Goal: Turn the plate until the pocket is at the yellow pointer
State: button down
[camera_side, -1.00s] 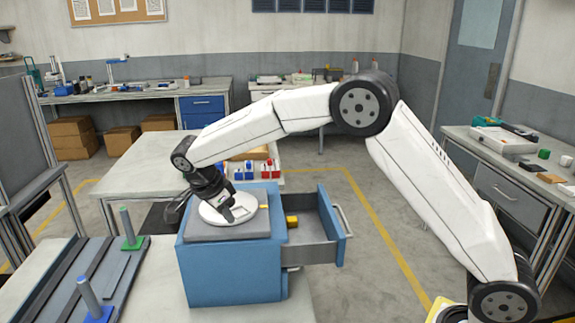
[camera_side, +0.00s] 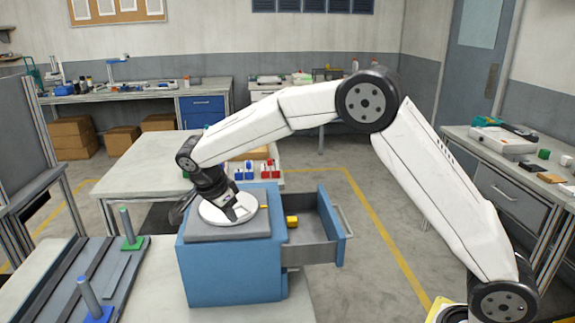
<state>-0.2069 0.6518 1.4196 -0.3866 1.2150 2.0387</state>
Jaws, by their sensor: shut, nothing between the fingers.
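The round white plate (camera_side: 218,217) lies on the grey top of a blue cabinet (camera_side: 232,270). My gripper (camera_side: 238,214) is shut and empty, its fingertips down at the plate, right of its middle; I cannot tell whether they touch it. A small yellow mark, likely the pointer (camera_side: 263,206), shows at the plate's right edge. The pocket cannot be made out; my gripper and wrist hide part of the plate.
The cabinet's drawer (camera_side: 318,245) stands open to the right, with a yellow block (camera_side: 291,221) in it. At the left are a green-based post (camera_side: 128,228) and a blue-based post (camera_side: 90,297) on a grey rail board (camera_side: 60,290). A bin with red and blue items (camera_side: 262,170) stands behind.

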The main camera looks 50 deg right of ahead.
aim_at(250, 211)
jog(key=shift+s+d+n, duration=0.2)
jog(key=shift+d+n, duration=0.15)
jog(key=shift+n, duration=0.15)
jog(key=d+n, duration=0.1)
jog(key=s+d+n+t, duration=0.1)
jog(key=n, duration=0.1)
jog(key=d+n+t, duration=0.1)
jog(key=d+n, duration=0.1)
jog(key=n, duration=0.1)
jog(key=shift+s+d+n+t+y, duration=0.2)
jog(key=shift+n+t+y, duration=0.1)
jog(key=shift+t, duration=0.1)
jog(key=shift+w+d, duration=0.15)
jog(key=shift+d, duration=0.75)
jog(key=shift+w+a+f, duration=0.1)
jog(key=shift+a, duration=0.05)
jog(key=shift+w+a, duration=0.45)
jog(key=shift+a, duration=0.05)
